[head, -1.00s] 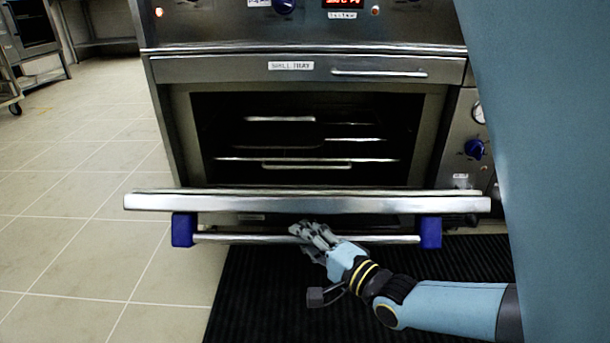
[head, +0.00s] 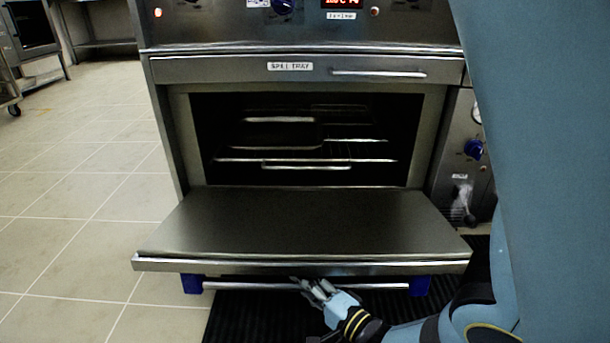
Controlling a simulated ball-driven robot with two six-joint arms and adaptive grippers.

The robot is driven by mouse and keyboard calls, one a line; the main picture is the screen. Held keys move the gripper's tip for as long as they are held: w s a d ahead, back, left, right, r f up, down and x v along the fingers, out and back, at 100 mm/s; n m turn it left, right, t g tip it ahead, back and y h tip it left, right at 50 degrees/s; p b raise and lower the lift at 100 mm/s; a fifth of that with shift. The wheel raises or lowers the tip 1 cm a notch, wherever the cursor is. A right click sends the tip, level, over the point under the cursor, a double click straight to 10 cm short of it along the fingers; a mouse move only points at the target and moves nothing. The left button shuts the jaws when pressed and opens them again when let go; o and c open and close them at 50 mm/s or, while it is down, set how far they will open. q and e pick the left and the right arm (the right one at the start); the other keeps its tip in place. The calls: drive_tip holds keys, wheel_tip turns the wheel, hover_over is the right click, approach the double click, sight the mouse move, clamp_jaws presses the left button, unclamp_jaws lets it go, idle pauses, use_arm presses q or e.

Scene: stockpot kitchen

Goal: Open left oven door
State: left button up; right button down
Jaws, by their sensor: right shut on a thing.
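The left oven door (head: 305,222) is folded down and close to flat, with its inner steel face up. The oven cavity (head: 305,140) is open to view, with racks and a tray inside. The door's handle bar (head: 250,285) runs below the door's front edge between two blue brackets. My right gripper (head: 312,287) is at the middle of this bar, coming from below right, and is shut on it. The fingertips are partly hidden by the bar and the door edge. My left gripper is not in view.
The spill tray drawer (head: 290,68) above the cavity is shut. A black ribbed mat (head: 250,308) lies below the door. Tiled floor (head: 80,220) at the left is clear.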

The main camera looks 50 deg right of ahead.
drive_tip(key=shift+s+a+f, duration=0.35)
drive_tip(key=shift+s+f, duration=0.05)
drive_tip(key=shift+f, duration=0.05)
drive_tip(key=c, duration=1.4)
unclamp_jaws()
drive_tip(key=o, duration=0.3)
drive_tip(key=shift+w+r, duration=0.15)
drive_tip(key=shift+o, duration=0.2)
drive_tip(key=shift+w+d+r, duration=0.1)
drive_tip(key=s, duration=1.2)
drive_tip(key=shift+a+r, duration=0.15)
drive_tip(key=shift+a, duration=0.3)
drive_tip(key=shift+s, duration=0.1)
